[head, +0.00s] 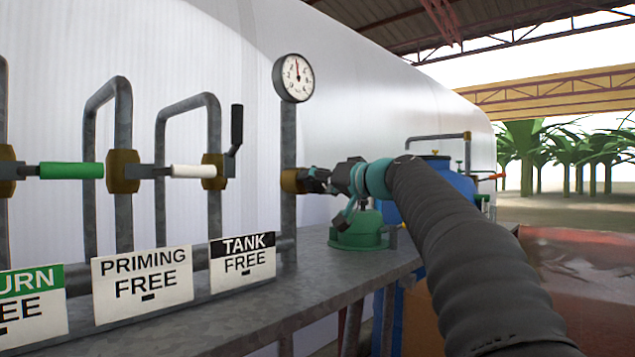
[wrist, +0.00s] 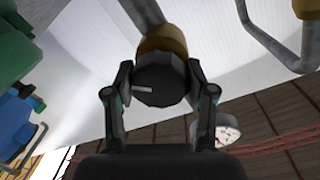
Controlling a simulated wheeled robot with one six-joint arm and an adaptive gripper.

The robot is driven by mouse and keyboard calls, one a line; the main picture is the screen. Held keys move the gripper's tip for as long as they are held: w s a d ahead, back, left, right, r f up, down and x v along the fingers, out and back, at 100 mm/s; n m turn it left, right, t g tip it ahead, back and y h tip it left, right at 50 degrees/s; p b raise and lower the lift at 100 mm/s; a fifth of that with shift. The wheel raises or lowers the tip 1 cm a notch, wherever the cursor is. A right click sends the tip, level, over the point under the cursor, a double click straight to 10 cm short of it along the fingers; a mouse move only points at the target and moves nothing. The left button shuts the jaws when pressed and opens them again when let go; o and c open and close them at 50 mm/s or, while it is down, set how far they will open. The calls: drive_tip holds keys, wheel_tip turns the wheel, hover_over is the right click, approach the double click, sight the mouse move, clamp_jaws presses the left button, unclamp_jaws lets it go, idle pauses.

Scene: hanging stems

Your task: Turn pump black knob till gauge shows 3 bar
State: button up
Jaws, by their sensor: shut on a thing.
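The black knob (wrist: 158,80) sits on a brass fitting on the grey gauge pipe, and a short pale mark shows on its face. My gripper (head: 322,180) has its fingers on both sides of the knob and is shut on it; in the wrist view my gripper (wrist: 158,92) shows a finger at each side. In the head view my fingers and wrist partly hide the knob. The round white gauge (head: 294,78) tops the pipe above the knob. Its red needle points almost straight up; the numerals are too small to read surely. The gauge also shows in the wrist view (wrist: 229,132), unreadable.
Left of the gauge pipe are valves with black (head: 236,127), white (head: 193,171) and green (head: 71,170) handles. Signs (head: 243,262) stand along the metal bench (head: 215,310). A green pump-like body (head: 357,232) and a blue barrel (head: 440,180) stand near my arm.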

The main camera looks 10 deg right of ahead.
drive_tip(key=shift+d, duration=0.1)
drive_tip(key=o, duration=1.2)
drive_tip(key=shift+c, duration=0.2)
drive_tip(key=v, duration=1.2)
